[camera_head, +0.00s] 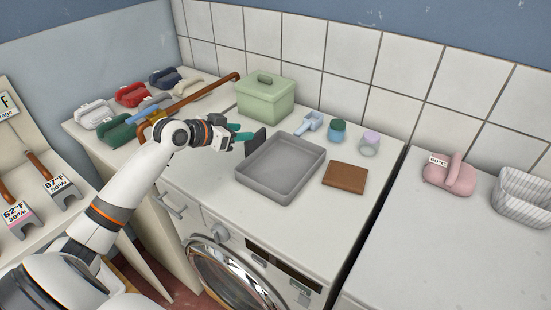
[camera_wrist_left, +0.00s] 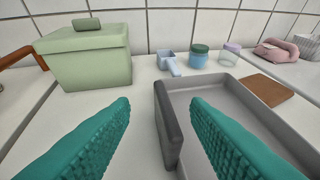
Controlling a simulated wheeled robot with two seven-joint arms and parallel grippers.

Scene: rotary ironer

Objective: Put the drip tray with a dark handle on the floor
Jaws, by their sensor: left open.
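The grey drip tray (camera_head: 283,165) lies flat on top of the washing machine, with its dark handle (camera_head: 255,141) standing up at its left end. In the left wrist view the handle (camera_wrist_left: 168,125) shows between the two teal fingers, nearer the right one, and the tray (camera_wrist_left: 235,110) spreads to the right. My left gripper (camera_head: 244,132) is open and empty at the handle, and I see no contact with it. How far the fingers reach around the handle is unclear. My right gripper is not in view. The red floor (camera_head: 206,301) shows only in a small strip in front of the machine.
A green lidded box (camera_head: 266,98) stands behind the tray. A blue scoop (camera_head: 309,123), two small jars (camera_head: 337,130) and a brown flat piece (camera_head: 345,178) are close by. Several irons (camera_head: 131,95) stand left, beside a brown bar (camera_head: 200,93). The washer door (camera_head: 235,276) is below.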

